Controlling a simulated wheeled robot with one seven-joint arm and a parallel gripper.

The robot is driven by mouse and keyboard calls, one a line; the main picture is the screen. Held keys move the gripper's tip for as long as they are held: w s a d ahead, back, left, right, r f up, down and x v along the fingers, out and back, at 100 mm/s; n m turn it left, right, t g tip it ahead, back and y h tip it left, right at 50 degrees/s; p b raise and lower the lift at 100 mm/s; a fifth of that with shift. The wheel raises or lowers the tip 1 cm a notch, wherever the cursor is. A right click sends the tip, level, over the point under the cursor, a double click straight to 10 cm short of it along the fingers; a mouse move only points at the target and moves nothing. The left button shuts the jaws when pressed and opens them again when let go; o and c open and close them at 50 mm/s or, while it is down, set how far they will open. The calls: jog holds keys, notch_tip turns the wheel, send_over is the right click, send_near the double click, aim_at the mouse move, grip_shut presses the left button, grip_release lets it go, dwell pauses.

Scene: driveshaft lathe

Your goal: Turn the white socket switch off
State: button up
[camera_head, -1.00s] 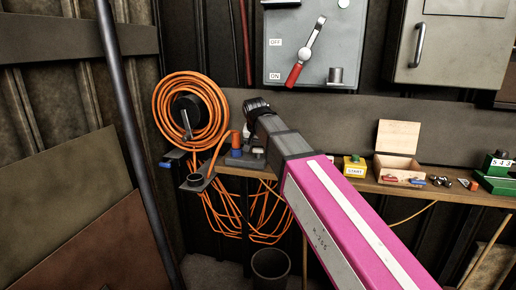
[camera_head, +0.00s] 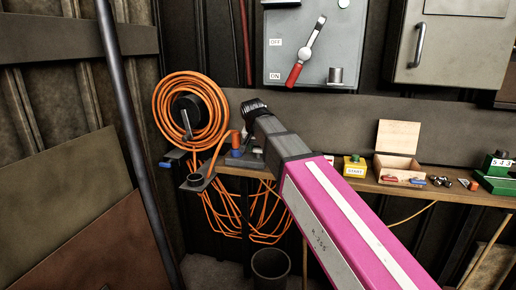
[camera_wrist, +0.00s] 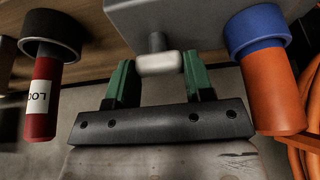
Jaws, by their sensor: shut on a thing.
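The white switch (camera_wrist: 159,64) is a small white lever end on a metal stem under a grey box (camera_wrist: 205,22) in the wrist view. My gripper (camera_wrist: 157,72) has its two green fingers on either side of the white end and is shut on it. The stem between the white end and the box stays visible. In the head view my pink arm reaches the shelf, and its wrist hides the gripper and the switch. Whether the switch is on or off cannot be told.
An orange plug with a blue collar (camera_wrist: 267,70) and a red labelled cylinder with a black cap (camera_wrist: 43,95) flank the gripper closely. Coiled orange cable (camera_head: 190,112) hangs at the left. A lever panel (camera_head: 312,45) is above, and a yellow start box (camera_head: 354,167) is to the right.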

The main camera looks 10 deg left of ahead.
jog(key=o, duration=0.9)
jog(key=v, duration=1)
jog(key=shift+s+r, duration=0.1)
jog(key=shift+r, duration=0.3)
